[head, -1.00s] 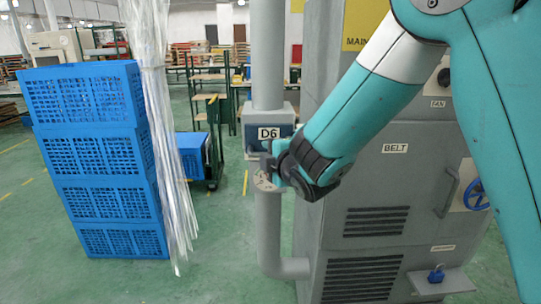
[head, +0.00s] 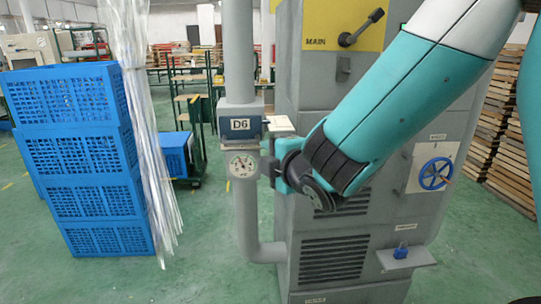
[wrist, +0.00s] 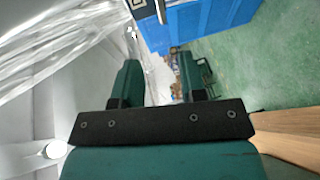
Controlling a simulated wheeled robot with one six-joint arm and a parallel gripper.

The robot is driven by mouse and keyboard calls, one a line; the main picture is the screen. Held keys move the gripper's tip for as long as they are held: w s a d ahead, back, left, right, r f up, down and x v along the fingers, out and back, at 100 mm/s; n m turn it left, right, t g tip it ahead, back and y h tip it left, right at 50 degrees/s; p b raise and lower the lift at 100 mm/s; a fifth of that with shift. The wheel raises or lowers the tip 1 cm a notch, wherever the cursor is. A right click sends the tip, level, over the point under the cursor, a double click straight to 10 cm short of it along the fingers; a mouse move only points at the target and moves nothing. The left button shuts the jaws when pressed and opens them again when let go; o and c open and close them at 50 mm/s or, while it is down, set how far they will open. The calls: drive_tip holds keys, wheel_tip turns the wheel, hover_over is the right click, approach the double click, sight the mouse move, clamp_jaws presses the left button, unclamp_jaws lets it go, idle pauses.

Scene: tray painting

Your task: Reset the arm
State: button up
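My teal arm reaches from the upper right of the head view down to the middle. My gripper (head: 270,170) is at its end, in front of the grey machine and beside the pipe with the round gauge (head: 243,165). The head view does not show clearly whether it touches the gauge or pipe. In the wrist view the two fingers of my gripper (wrist: 160,80) stand apart with nothing seen between them. The gripper is open and appears empty.
A grey machine cabinet (head: 330,262) with a lever (head: 362,28), a blue handwheel (head: 436,173) and a small shelf (head: 407,258) stands behind my arm. Stacked blue crates (head: 75,150) and hanging clear plastic (head: 150,150) are at the left. Green floor (head: 190,280) is free between.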

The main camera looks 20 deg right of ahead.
drive_tip(key=shift+s+d, duration=0.2)
drive_tip(key=shift+s, duration=0.15)
drive_tip(key=shift+d, duration=0.1)
drive_tip(key=s+a+f+m+g, duration=0.1)
drive_tip(key=s+m+g, duration=0.5)
drive_tip(key=s, duration=0.7)
drive_tip(key=s+a+f+m+g+y, duration=0.1)
drive_tip(key=s+m+g, duration=0.5)
drive_tip(key=s+g, duration=0.3)
drive_tip(key=s, duration=0.4)
drive_tip(key=shift+s+a+g, duration=0.35)
drive_tip(key=shift+g, duration=0.05)
